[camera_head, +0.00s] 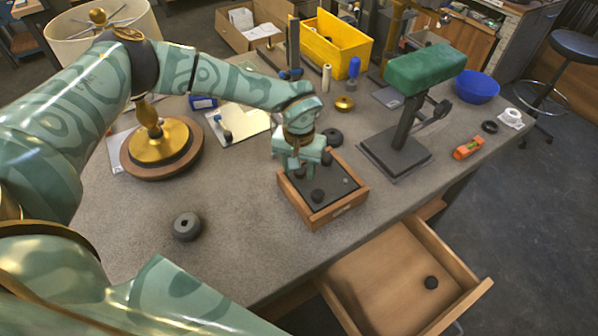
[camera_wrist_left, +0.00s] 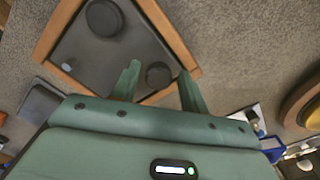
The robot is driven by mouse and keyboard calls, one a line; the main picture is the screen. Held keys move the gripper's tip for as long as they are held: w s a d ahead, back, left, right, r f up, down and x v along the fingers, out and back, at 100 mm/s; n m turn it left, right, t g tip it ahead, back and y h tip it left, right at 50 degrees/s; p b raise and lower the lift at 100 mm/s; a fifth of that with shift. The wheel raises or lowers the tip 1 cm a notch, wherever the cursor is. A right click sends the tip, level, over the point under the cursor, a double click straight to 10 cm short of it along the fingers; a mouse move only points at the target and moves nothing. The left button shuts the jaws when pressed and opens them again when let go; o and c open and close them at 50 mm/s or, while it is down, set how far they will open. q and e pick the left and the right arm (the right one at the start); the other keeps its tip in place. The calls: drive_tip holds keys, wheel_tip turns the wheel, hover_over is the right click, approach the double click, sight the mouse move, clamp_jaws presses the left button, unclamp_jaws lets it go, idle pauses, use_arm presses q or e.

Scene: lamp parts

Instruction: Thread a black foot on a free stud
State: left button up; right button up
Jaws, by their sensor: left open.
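A wooden-framed base (camera_head: 338,212) with a dark underside panel lies on the bench; its frame also shows in the wrist view (camera_wrist_left: 168,32). Black feet stand on the panel: one near its front corner (camera_head: 317,195) and one toward the back (camera_head: 327,158). In the wrist view one foot (camera_wrist_left: 103,17) stands clear of the fingers and another (camera_wrist_left: 158,75) shows between them. A small grey stud (camera_wrist_left: 68,66) stands bare on the panel. My left gripper (camera_head: 303,173) is open, pointing down over the base; whether it touches the foot I cannot tell. My right gripper is out of view.
An open drawer (camera_head: 385,285) below the bench edge holds a loose black foot (camera_head: 431,282). A dark ring (camera_head: 187,226) lies on the bench front. A brass lamp stem (camera_head: 160,142) stands left, a green-padded stand (camera_head: 395,150) right.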

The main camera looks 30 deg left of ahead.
use_arm(q)
drive_tip(key=n+p, duration=0.2)
drive_tip(key=n, duration=0.3)
drive_tip(key=shift+d+r, duration=0.1)
drive_tip(key=n+p, duration=0.1)
drive_tip(key=n, duration=0.1)
drive_tip(key=shift+n, duration=0.3)
drive_tip(key=n+p, duration=0.1)
drive_tip(key=n, duration=0.2)
drive_tip(key=shift+p, duration=0.3)
drive_tip(key=n+p, duration=0.1)
drive_tip(key=n, duration=0.2)
drive_tip(key=shift+w+d+n, duration=0.1)
drive_tip(key=shift+n, duration=0.3)
drive_tip(key=n+p, duration=0.2)
drive_tip(key=n, duration=0.1)
drive_tip(key=shift+n+p, duration=0.4)
drive_tip(key=shift+n, duration=0.8)
drive_tip(key=shift+w+n, duration=0.1)
drive_tip(key=shift+n, duration=0.5)
clamp_jaws()
drive_tip(key=m, duration=0.3)
drive_tip(key=shift+f, duration=0.25)
drive_tip(key=m+b, duration=0.1)
drive_tip(key=m, duration=0.2)
drive_tip(key=shift+r+m, duration=0.1)
drive_tip(key=shift+m, duration=0.3)
